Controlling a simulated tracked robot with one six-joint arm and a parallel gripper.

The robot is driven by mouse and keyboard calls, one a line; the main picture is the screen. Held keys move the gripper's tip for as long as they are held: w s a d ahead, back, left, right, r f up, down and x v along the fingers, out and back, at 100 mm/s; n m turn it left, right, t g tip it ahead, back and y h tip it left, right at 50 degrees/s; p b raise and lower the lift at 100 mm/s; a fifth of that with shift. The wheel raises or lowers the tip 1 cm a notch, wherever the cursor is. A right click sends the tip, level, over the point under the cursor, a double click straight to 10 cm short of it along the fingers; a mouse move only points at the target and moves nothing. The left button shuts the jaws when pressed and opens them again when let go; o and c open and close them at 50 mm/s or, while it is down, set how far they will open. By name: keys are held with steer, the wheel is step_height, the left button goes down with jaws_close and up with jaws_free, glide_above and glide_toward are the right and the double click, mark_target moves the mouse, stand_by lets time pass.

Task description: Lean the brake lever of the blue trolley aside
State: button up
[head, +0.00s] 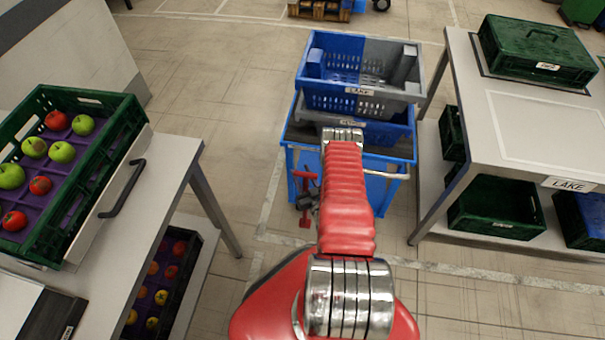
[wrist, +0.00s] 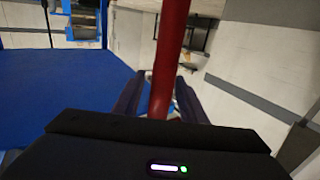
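The blue trolley (head: 372,180) stands beyond my arm in the head view. Its blue side also fills the left of the wrist view (wrist: 65,85). The red brake lever (head: 304,175) stands at the trolley's left front side. In the wrist view the lever (wrist: 170,60) runs upright between the two dark fingers of my gripper (wrist: 160,98). The fingers are apart, with a gap showing on the left of the lever; I cannot tell whether the right finger touches it. In the head view my gripper is small and dark beside the lever, partly hidden.
A crate (head: 325,98) labelled LAKE sits on the trolley. A table (head: 205,190) with a green fruit crate (head: 110,165) stands at left. A table (head: 520,120) with a closed green crate (head: 540,45) stands at right. Floor shows between the left table and the trolley.

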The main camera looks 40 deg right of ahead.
jaws_close()
stand_by(0.4)
